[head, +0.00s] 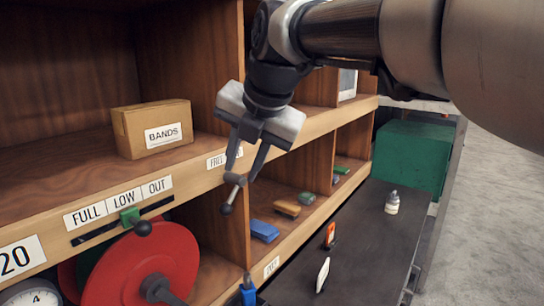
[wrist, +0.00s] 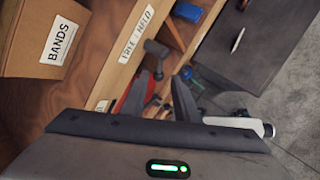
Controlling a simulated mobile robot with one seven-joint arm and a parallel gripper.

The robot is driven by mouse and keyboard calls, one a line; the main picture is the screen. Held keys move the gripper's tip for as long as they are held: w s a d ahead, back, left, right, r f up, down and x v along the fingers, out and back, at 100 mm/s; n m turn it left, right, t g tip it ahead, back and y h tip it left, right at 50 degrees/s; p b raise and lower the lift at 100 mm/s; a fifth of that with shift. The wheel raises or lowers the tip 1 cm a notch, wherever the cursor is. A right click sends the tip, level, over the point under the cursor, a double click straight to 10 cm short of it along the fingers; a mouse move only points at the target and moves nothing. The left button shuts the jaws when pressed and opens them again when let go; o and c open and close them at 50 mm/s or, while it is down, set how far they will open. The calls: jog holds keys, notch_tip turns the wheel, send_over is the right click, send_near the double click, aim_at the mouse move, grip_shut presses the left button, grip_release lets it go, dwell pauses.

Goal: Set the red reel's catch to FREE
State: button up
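The red reel (head: 150,262) sits in the lower left bay in the head view; part of its red disc shows between my fingers in the wrist view (wrist: 137,92). The catch (head: 228,196), a small grey lever with a dark ball end, hangs from the shelf edge below the FREE/HELD label (head: 222,159). It points down and slightly left. In the wrist view the catch (wrist: 156,48) is beside the label (wrist: 136,35). My gripper (head: 243,179) is open, fingers pointing down, with its tips around or just in front of the lever's upper end; contact cannot be told.
A BANDS box (head: 153,128) stands on the shelf above. A green slider (head: 130,215) with a black knob is left, under FULL, LOW, OUT. Blue and tan blocks lie in the bay to the right. A dark bench top (head: 350,235) carries a small bottle (head: 392,203).

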jog(key=shift+v, duration=1.3)
